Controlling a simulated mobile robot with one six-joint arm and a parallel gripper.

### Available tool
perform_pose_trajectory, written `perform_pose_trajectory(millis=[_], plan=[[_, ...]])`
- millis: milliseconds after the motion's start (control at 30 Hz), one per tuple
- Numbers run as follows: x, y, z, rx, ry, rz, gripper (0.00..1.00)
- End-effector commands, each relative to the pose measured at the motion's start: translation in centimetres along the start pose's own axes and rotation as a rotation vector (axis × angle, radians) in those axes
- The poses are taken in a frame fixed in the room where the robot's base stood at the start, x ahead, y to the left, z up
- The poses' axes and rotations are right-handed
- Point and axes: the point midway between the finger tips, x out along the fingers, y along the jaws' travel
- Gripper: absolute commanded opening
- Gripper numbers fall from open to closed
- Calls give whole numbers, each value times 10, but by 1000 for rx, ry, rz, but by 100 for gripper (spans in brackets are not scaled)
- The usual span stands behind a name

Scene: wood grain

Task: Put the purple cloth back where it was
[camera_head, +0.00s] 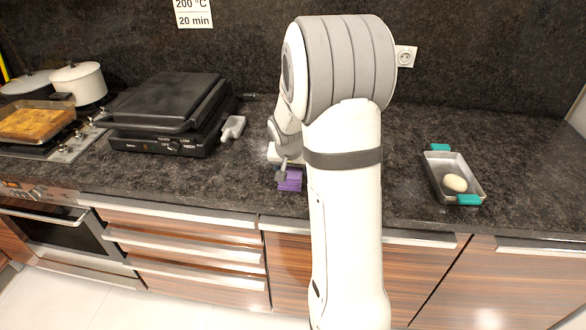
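The purple cloth (290,182) is a small folded piece near the front edge of the dark countertop, just left of my arm. My gripper (284,171) is right above it, pointing down, and its lower end meets the top of the cloth. My arm hides part of the gripper and whatever lies behind it. The fingertips are too small and covered to tell whether they are closed on the cloth.
A metal tray (436,178) with teal handles holds a pale oval item (455,183) at the right. A black contact grill (170,110) stands at the left, with a white-handled item (233,127) beside it. Pots (80,82) and a baking dish (36,106) sit far left.

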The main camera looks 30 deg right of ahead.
Motion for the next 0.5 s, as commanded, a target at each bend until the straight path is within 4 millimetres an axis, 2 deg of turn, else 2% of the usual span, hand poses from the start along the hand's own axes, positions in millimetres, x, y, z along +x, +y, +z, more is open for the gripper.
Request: perform_pose_trajectory(millis=[33,200,500], plan=[[0,0,0,0,0,0,67],[0,0,0,1,0,0,80],[-3,1,-2,1,0,1,80]])
